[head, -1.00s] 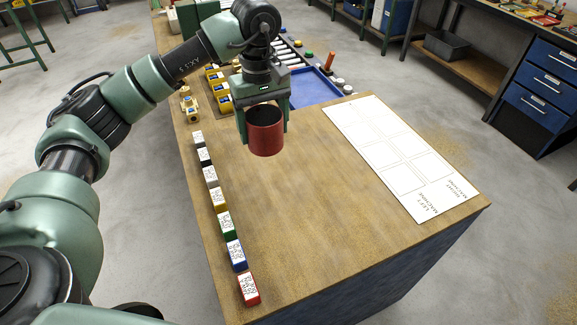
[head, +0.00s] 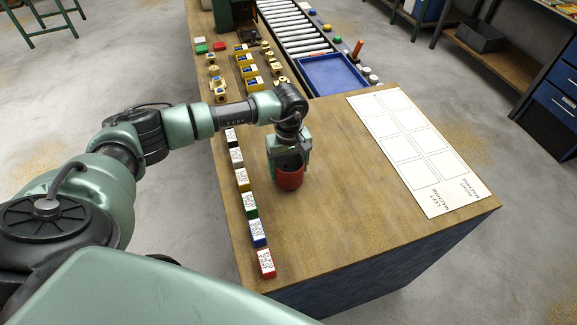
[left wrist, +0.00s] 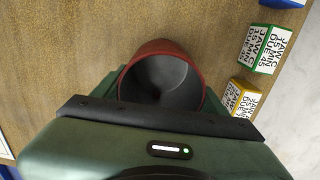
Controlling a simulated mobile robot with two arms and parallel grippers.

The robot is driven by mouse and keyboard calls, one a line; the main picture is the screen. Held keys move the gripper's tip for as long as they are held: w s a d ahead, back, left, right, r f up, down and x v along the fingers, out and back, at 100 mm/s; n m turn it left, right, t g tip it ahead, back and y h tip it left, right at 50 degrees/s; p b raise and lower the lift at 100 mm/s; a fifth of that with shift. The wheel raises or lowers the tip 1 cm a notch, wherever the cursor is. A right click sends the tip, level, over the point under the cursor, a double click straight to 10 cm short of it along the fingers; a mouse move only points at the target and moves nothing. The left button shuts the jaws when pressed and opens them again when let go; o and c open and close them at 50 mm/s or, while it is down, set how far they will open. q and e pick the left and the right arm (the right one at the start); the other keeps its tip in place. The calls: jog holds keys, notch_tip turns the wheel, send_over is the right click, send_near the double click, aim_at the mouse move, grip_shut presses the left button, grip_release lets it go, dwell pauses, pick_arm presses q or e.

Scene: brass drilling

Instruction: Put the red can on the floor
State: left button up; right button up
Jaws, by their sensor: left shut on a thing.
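The red can (head: 290,179) is an open-topped red cylinder with a dark inside. My left gripper (head: 289,165) is shut on it, with a finger on either side, over the wooden bench top. I cannot tell whether the can's base touches the bench or hangs just above it. In the left wrist view the can (left wrist: 163,75) sits between the fingers, and its dark inside faces the camera. The grey concrete floor (head: 130,75) shows to the left of the bench and beyond it. My right gripper is not in view.
A row of coloured, labelled blocks (head: 250,205) runs along the left edge of the bench (head: 350,235). A white sheet with outlined boxes (head: 415,150) lies on the right. Yellow parts, a blue tray (head: 332,75) and a roller conveyor (head: 290,30) stand at the back.

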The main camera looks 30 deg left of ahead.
pick_arm(q)
jog(key=shift+w+f, duration=0.1)
jog(key=shift+f, duration=0.45)
jog(key=shift+f, duration=0.2)
jog(key=o, duration=1.5)
jog(key=shift+r, duration=0.15)
